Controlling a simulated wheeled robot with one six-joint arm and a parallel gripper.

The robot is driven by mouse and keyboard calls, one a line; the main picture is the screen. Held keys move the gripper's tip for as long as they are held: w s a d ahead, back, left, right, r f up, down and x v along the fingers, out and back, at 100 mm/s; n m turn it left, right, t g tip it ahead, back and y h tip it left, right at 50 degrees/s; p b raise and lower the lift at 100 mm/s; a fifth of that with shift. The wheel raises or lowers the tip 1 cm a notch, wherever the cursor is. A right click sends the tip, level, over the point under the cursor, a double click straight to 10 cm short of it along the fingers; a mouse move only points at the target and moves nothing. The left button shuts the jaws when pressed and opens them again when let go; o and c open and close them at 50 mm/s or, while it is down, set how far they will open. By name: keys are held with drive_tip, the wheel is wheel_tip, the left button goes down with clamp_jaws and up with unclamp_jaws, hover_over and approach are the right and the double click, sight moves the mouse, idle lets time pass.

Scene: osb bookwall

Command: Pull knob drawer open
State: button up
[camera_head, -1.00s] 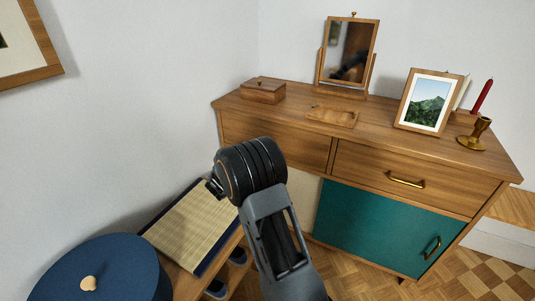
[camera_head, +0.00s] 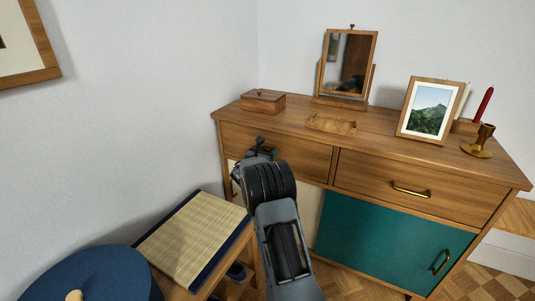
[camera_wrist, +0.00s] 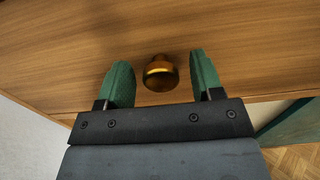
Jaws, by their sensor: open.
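The knob drawer (camera_head: 305,149) is the left drawer of a wooden sideboard, and its front looks flush and shut. Its round brass knob (camera_wrist: 160,73) shows in the wrist view between the two green fingertips of my gripper (camera_wrist: 160,82). The fingers stand apart on either side of the knob, with a gap on each side, and do not touch it. In the head view my gripper (camera_head: 262,150) is at the left part of the drawer front, and my arm hides the knob there.
The right drawer (camera_head: 415,187) has a brass bar handle, above a teal door (camera_head: 385,238). A wooden box (camera_head: 263,101), mirror (camera_head: 347,65), tray (camera_head: 332,124), picture frame (camera_head: 428,109) and candlestick (camera_head: 480,141) stand on top. A mat-topped bench (camera_head: 195,238) and blue round object (camera_head: 85,278) are at lower left.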

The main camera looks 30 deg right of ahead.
drive_tip(key=shift+w+d, duration=0.15)
drive_tip(key=shift+d, duration=0.1)
clamp_jaws()
idle(0.5)
